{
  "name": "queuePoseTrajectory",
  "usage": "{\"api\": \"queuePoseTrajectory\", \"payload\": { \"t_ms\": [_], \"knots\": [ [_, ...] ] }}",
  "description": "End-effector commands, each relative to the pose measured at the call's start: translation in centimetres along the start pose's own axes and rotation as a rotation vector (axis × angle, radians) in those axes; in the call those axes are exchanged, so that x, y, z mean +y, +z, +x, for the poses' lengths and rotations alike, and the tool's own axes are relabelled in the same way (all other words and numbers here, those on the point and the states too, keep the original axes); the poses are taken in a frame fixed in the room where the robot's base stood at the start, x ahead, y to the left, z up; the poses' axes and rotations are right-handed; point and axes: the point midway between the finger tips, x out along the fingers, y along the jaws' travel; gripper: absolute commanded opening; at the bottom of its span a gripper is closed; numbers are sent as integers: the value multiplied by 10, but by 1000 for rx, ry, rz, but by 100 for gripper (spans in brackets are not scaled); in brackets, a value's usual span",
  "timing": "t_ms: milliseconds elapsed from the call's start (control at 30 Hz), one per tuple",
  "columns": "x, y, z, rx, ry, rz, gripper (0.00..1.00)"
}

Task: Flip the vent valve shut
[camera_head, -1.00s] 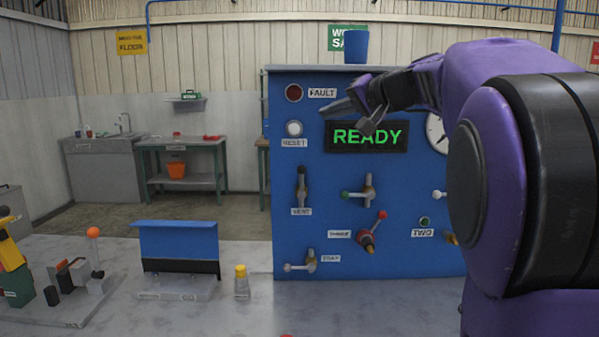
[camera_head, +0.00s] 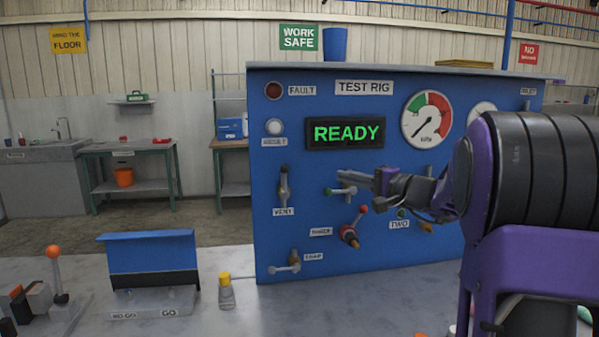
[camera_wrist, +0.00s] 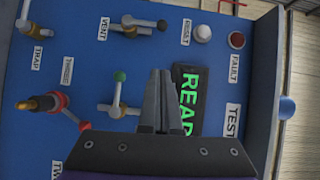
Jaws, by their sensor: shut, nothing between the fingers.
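The vent valve (camera_head: 284,186) is on the left part of the blue panel, above its VENT label (camera_head: 284,211). Its dark-tipped handle stands upright along the panel. In the wrist view, which is turned sideways, the vent valve (camera_wrist: 140,25) is at the top, with brass fittings and its handle pointing right, along the panel's up direction. My gripper (camera_head: 372,179) is in front of the panel below the READY display, to the right of the vent valve and apart from it. Its fingers (camera_wrist: 158,88) are together and empty in the wrist view.
A green-tipped valve (camera_head: 342,190) lies between the vent valve and my gripper. A red-tipped valve (camera_head: 350,233) sticks out below. The READY display (camera_head: 346,133) is just above my gripper. A yellow-capped bottle (camera_head: 226,291) stands on the bench left of the panel.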

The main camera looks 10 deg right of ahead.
Motion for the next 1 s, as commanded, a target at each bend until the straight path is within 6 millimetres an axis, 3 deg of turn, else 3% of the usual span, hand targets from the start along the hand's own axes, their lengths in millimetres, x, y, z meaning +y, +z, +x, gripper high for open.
{"api": "queuePoseTrajectory", "payload": {
  "t_ms": [467,633,1000],
  "knots": [
    [0,0,5,0,-3,4,0],
    [0,0,30,-3,-3,4,0],
    [0,4,106,-3,-2,3,0]
  ]
}}
